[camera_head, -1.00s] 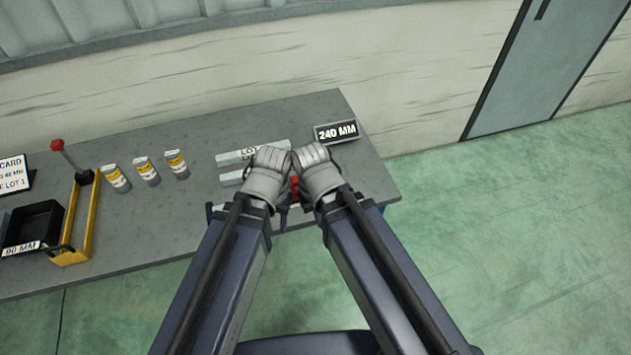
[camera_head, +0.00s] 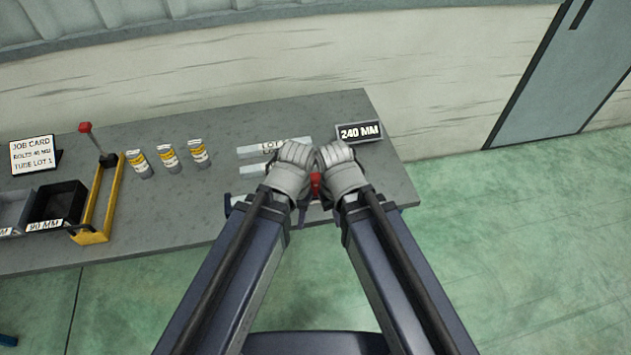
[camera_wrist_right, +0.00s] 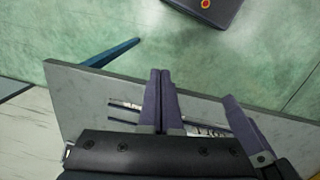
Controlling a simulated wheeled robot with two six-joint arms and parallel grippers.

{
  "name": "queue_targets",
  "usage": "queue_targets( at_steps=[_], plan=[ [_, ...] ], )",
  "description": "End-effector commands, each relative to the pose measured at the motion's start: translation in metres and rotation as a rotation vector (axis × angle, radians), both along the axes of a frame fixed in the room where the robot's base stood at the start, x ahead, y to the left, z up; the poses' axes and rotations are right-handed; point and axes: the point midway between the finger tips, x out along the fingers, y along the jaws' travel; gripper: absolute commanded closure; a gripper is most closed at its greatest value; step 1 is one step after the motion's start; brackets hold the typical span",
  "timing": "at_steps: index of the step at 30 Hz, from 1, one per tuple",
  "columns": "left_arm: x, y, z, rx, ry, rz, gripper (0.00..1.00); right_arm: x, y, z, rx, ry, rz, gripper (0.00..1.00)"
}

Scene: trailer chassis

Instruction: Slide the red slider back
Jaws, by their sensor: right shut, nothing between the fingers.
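A small red part (camera_head: 316,185), likely the red slider, shows in the narrow gap between my two grippers in the head view. Most of it is hidden by them. My left gripper (camera_head: 292,170) is just left of it and my right gripper (camera_head: 341,170) just right of it, both over the table's front right part. I cannot tell whether either touches it. In the right wrist view my right gripper's dark fingers (camera_wrist_right: 161,73) are shut together with nothing between them. Another dark finger shows to their right. My left gripper's jaws are hidden in the head view.
Grey bars (camera_head: 276,147) lie behind my grippers, beside a "240 MM" sign (camera_head: 359,131). Several yellow-labelled cylinders (camera_head: 168,158), a yellow frame with a red-knobbed lever (camera_head: 104,200), a black bin (camera_head: 58,203) and a job card (camera_head: 33,154) stand left. The table's middle (camera_head: 190,215) is clear.

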Motion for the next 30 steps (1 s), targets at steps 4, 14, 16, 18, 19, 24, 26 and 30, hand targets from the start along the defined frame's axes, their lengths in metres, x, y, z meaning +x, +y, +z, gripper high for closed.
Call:
queue_targets(
  at_steps=[4, 14, 16, 18, 19, 24, 26, 30],
  plan=[
    [0.0, 0.0, 0.0, 0.0, 0.0, 0.0, 0.5, 0.0, 0.0, 0.0, 0.0, 0.0, 0.0, 1.0],
    [0.0, 0.0, 0.002, 0.0, 0.0, 0.0, 0.5, 0.005, 0.002, 0.002, 0.003, 0.003, 0.026, 0.86],
    [0.0, 0.0, 0.006, 0.0, 0.0, 0.0, 0.5, 0.016, 0.005, 0.005, 0.011, 0.008, 0.092, 0.79],
    [0.0, 0.0, 0.011, 0.0, 0.0, 0.0, 0.5, 0.032, 0.011, 0.01, 0.023, 0.017, 0.21, 0.71],
    [0.0, 0.0, 0.013, 0.0, 0.0, 0.0, 0.5, 0.041, 0.014, 0.013, 0.03, 0.022, 0.275, 0.67],
    [0.0, 0.0, 0.027, 0.0, 0.0, -0.001, 0.5, 0.093, 0.033, 0.026, 0.066, 0.047, 0.699, 0.48],
    [0.0, 0.0, 0.031, 0.0, 0.0, -0.001, 0.5, 0.109, 0.039, 0.03, 0.076, 0.051, 0.844, 0.42],
    [0.0, 0.0, 0.039, 0.0, 0.0, -0.001, 0.5, 0.141, 0.05, 0.038, 0.095, 0.057, 1.136, 0.28]
  ],
)
